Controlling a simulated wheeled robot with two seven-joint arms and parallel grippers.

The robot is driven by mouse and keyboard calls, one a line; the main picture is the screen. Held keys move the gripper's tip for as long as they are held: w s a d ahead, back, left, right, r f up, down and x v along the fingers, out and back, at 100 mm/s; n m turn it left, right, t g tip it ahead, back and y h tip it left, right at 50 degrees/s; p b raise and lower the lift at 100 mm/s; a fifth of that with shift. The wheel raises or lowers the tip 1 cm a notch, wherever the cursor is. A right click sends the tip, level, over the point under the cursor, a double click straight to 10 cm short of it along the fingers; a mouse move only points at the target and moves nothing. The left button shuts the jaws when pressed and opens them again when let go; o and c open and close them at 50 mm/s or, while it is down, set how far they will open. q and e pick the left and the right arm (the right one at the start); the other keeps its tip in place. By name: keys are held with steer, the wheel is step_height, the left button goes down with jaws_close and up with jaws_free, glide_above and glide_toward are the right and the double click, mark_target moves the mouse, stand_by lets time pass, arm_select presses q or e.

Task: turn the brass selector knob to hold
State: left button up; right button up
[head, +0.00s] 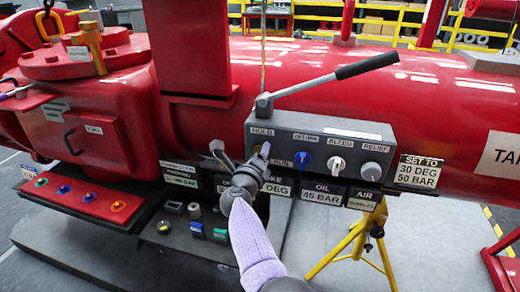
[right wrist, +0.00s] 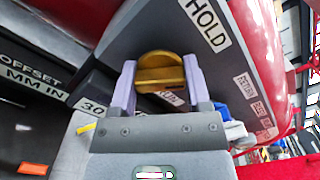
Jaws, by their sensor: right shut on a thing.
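The brass selector knob (right wrist: 160,68) is on the front of the grey control box (head: 330,128). My right gripper (right wrist: 158,88) is shut on it, one lavender finger on each side. The knob's grip bar lies across from finger to finger in the right wrist view. The HOLD label (right wrist: 205,25) is up and right of the knob there; another label beside the right finger is partly hidden. In the head view my right gripper (head: 260,160) covers most of the knob, below the HOLD label (head: 262,132). A lavender tip at the left edge may be my left gripper (head: 15,92); its jaws are unclear.
A blue knob (head: 306,163) and white knobs (head: 337,163) sit right of the brass one on the box. A black-handled lever (head: 330,82) rises above the box. A metal T-shaped fitting (head: 220,152) is close left of my gripper. A yellow stand (head: 362,240) is below right.

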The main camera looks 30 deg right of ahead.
steer(key=shift+r+n+p, duration=0.1)
steer(key=shift+n+p, duration=0.25)
steer(key=shift+n, duration=0.65)
steer(key=shift+n+p, duration=0.35)
steer(key=shift+n, duration=0.35)
steer(key=shift+n+p, duration=0.35)
steer(key=shift+n, duration=0.75)
arm_select(q)
steer(key=shift+w+d+r+t, duration=0.3)
steer(key=shift+w+d+r, duration=0.6)
steer(key=shift+w+r, duration=0.25)
steer(key=shift+s+d+r, duration=0.1)
steer(key=shift+s, duration=0.05)
arm_select(e)
steer(key=shift+n, duration=0.4)
arm_select(q)
steer(key=shift+s, duration=0.2)
